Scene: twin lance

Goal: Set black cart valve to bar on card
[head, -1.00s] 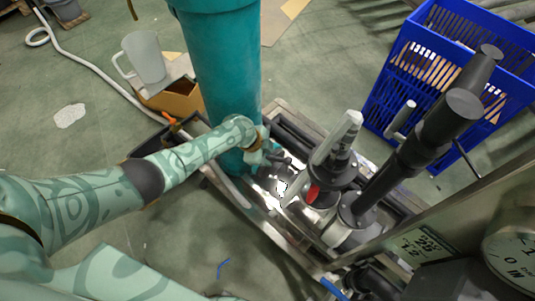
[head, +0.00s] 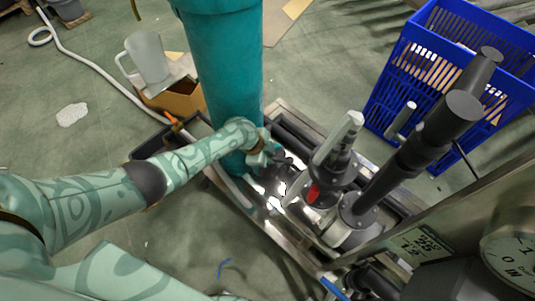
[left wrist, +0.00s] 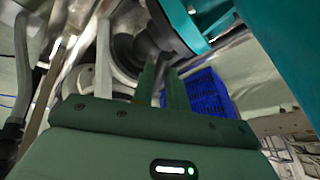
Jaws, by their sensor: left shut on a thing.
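The card (head: 419,246) hangs on the metal rail at the lower right, with "1.2" legible in its last line. A round gauge (head: 513,257) is cut off at the right edge. My left gripper (head: 276,158) is at the foot of the teal column, over the cart. In the left wrist view its two green fingers (left wrist: 163,88) are shut on a dark lever (left wrist: 160,78), which seems to be the black valve's handle. The black valve body (left wrist: 136,48) is just beyond the fingers, beside the teal column. My right gripper is not in view.
The teal column (head: 225,80) stands close behind my left gripper. A pump with a grey handle (head: 338,140) and a thick black cylinder (head: 405,160) rise to the right. A blue crate (head: 385,92) stands at the back right. A white jug (head: 147,58) is at the back left.

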